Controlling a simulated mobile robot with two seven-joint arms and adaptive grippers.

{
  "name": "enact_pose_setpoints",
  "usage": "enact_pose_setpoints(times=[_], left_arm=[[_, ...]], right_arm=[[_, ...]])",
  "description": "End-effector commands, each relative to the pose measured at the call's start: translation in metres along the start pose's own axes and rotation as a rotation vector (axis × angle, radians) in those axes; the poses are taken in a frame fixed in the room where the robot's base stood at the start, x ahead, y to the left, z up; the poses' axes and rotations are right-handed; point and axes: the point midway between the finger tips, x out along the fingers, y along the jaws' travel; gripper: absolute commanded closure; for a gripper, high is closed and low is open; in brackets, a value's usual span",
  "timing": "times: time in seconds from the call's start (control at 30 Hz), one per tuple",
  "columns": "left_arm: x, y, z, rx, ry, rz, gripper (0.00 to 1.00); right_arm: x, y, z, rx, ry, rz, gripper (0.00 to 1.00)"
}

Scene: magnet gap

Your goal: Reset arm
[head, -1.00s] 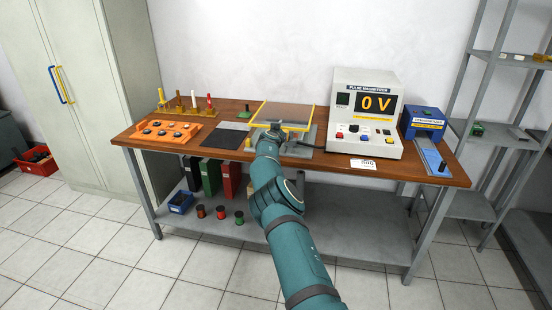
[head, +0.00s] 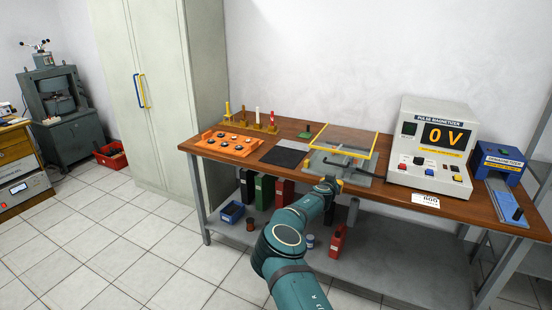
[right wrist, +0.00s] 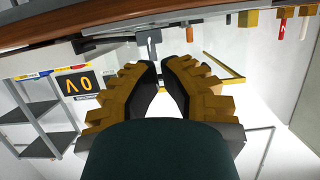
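My right arm reaches up from the bottom of the head view. Its gripper (head: 329,184) is at the front edge of the wooden bench (head: 230,158), just in front of the grey fixture (head: 355,178) with the yellow frame (head: 372,148). In the right wrist view its two fingers (right wrist: 160,65) point toward the bench. A narrow gap shows between them, with nothing held in it. The arm hides part of the lower shelf. My left gripper is in neither view.
On the bench stand an orange tray (head: 209,147), a dark mat (head: 283,157), a pulse magnetizer (head: 412,180) reading 0 V and a blue demagnetizer (head: 487,165). A cabinet (head: 185,80) and a red crate (head: 101,158) are left. Tiled floor at front left is clear.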

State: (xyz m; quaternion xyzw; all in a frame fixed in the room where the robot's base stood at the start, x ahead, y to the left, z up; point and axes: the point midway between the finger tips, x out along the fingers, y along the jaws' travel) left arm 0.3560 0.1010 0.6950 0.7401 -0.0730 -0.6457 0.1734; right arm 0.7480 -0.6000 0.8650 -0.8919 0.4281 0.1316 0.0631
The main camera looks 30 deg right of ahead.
Motion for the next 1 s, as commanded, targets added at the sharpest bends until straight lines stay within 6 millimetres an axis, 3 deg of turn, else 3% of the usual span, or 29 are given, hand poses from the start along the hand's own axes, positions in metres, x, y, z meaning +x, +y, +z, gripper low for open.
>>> enact_pose_setpoints(times=[0.17, 0.27, 0.37, 0.47, 0.6, 0.7, 0.77, 0.9, 1.0], left_arm=[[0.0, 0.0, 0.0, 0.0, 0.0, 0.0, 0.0], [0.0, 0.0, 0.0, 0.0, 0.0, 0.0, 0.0], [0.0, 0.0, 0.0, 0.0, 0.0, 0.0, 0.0], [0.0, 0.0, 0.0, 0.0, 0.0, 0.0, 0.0], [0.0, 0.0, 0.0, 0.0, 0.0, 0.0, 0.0], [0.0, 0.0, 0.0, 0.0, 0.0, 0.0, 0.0], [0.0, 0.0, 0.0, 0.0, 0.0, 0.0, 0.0], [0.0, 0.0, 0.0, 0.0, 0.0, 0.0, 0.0], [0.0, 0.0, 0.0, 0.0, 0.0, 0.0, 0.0]], right_arm=[[0.0, 0.004, 0.003, 0.001, -0.006, 0.006, 1.0], [0.001, 0.025, 0.017, 0.008, -0.043, 0.034, 1.0], [-0.002, 0.062, 0.052, 0.019, -0.126, 0.085, 1.0], [-0.016, 0.099, 0.106, 0.026, -0.251, 0.129, 1.0], [-0.058, 0.126, 0.19, 0.02, -0.45, 0.146, 1.0], [-0.1, 0.127, 0.245, 0.005, -0.592, 0.122, 1.0], [-0.129, 0.121, 0.274, -0.007, -0.675, 0.094, 1.0], [-0.206, 0.096, 0.328, -0.048, -0.854, -0.009, 1.0], [-0.266, 0.072, 0.352, -0.087, -0.965, -0.112, 1.0]])
